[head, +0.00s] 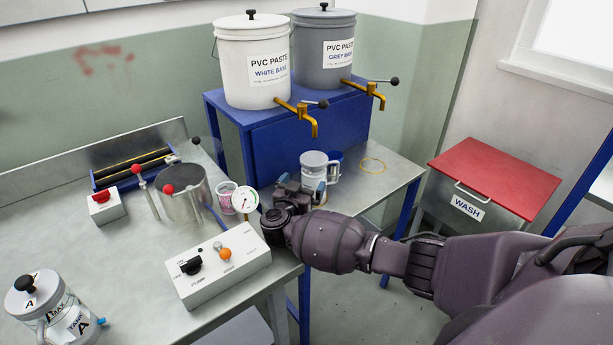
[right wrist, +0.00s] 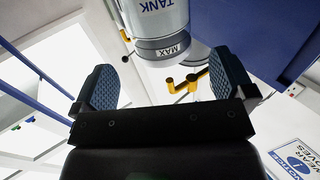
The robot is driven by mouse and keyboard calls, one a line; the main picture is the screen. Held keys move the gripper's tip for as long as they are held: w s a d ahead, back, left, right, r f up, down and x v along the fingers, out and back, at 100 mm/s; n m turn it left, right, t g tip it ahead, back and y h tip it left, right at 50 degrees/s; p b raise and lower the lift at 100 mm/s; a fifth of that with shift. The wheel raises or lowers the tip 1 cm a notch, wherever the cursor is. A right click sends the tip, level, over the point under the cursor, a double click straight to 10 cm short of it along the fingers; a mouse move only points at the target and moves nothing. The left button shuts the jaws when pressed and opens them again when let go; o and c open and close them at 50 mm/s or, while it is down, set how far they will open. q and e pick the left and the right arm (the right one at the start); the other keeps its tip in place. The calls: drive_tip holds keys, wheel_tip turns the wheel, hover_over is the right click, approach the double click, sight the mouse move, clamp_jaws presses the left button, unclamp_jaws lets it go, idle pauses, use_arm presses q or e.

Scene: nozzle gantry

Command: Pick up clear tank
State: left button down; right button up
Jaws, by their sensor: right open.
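A clear tank (head: 315,168) with a grey lid and a side handle stands on the lower metal table in front of the blue stand. It also shows upside down at the top of the right wrist view (right wrist: 160,18), with TANK and MAX printed on it. My right gripper (head: 303,190) is open and empty on the near side of this tank. Its two padded fingers (right wrist: 165,80) are spread, with the tank ahead of the gap. A second clear tank (head: 68,312), marked A, stands at the lower left with a black-knobbed lid. My left gripper is not in view.
The white pump box (head: 218,268) and gauge (head: 245,200) are close left of my right gripper. A steel pot (head: 183,195) and pink cup (head: 227,195) stand behind. Brass taps (head: 307,116) overhang near the tank. A yellow ring (head: 373,165) lies to its right.

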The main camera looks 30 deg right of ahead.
sight(309, 174)
drive_tip(key=shift+w+d+f+b, duration=0.2)
drive_tip(key=shift+w+d+b, duration=0.25)
drive_tip(key=shift+d+b, duration=0.2)
drive_tip(key=shift+w+d, duration=0.15)
drive_tip(key=shift+d, duration=0.2)
drive_tip(key=b+x, duration=0.3)
drive_tip(key=x, duration=0.1)
drive_tip(key=shift+w+d+f, duration=0.1)
drive_tip(key=shift+w+d, duration=0.2)
drive_tip(key=shift+d, duration=0.05)
drive_tip(key=shift+w+d+r, duration=0.1)
drive_tip(key=shift+r, duration=0.2)
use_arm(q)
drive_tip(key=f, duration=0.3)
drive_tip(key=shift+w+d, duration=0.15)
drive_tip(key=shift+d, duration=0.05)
use_arm(e)
drive_tip(key=shift+c, duration=0.5)
